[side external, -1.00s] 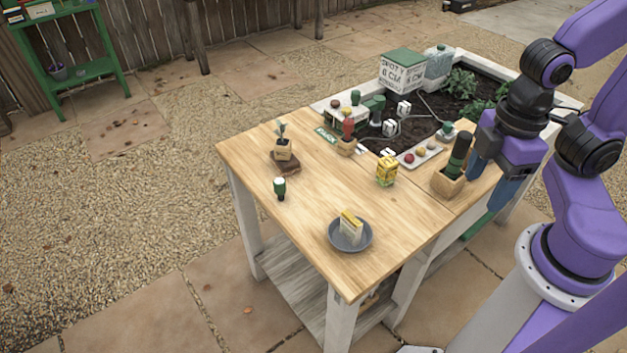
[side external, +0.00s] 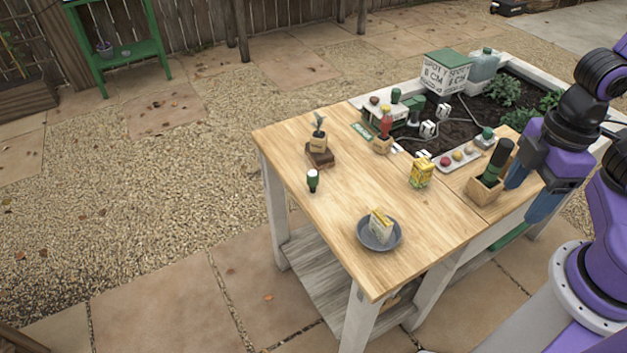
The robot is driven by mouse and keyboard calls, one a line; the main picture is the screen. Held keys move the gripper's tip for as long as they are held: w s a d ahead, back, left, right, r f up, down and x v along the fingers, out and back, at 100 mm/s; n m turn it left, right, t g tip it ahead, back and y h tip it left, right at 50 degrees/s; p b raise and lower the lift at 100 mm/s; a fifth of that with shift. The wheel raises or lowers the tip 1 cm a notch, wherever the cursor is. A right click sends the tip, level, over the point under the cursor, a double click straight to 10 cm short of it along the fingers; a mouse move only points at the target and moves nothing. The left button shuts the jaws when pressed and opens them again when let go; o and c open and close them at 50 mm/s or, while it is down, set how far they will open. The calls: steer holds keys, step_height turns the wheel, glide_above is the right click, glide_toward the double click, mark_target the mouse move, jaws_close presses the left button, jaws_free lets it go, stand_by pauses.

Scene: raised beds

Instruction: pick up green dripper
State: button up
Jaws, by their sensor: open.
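A small green piece with a pale top (side external: 313,180), possibly the green dripper, stands upright on the left part of the wooden tabletop (side external: 340,215). Other green pieces are in view: a dark green cylinder (side external: 497,160) standing in a wooden box, a small green-capped one (side external: 487,134) by the bed, and one (side external: 396,95) at the back. I cannot tell for sure which is the dripper. My gripper (side external: 531,190) has blue fingers that are apart and empty. It hangs at the right edge of the table, just right of the wooden box (side external: 484,190), far from the small green piece.
A grey-blue bowl (side external: 365,243) holds a packet near the front edge. A yellow tin (side external: 421,172), a potted plant (side external: 318,143) on a brown block and a white tray (side external: 445,166) with round items stand around. A soil bed (side external: 460,125) lies behind. The left-middle tabletop is clear.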

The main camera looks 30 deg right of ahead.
steer(key=shift+c, duration=0.2)
stand_by(0.3)
steer(key=w+a+f+n+t+h, duration=0.1)
steer(key=w+f+n+t+h, duration=0.15)
steer(key=w, duration=0.35)
steer(key=w+a+f+n+t+h, duration=0.1)
steer(key=w+n+h, duration=0.15)
steer(key=w, duration=0.25)
steer(key=n+t+y, duration=0.1)
steer(key=n+t, duration=0.9)
steer(key=n, duration=0.5)
glide_toward(311, 174)
steer(key=shift+g, duration=0.25)
steer(key=x, duration=0.7)
steer(key=shift+d+f, duration=0.15)
steer(key=shift+f, duration=0.05)
steer(key=shift+f+x, duration=0.2)
steer(key=shift+x, duration=2.5)
steer(key=shift+s, duration=0.1)
steer(key=c, duration=1)
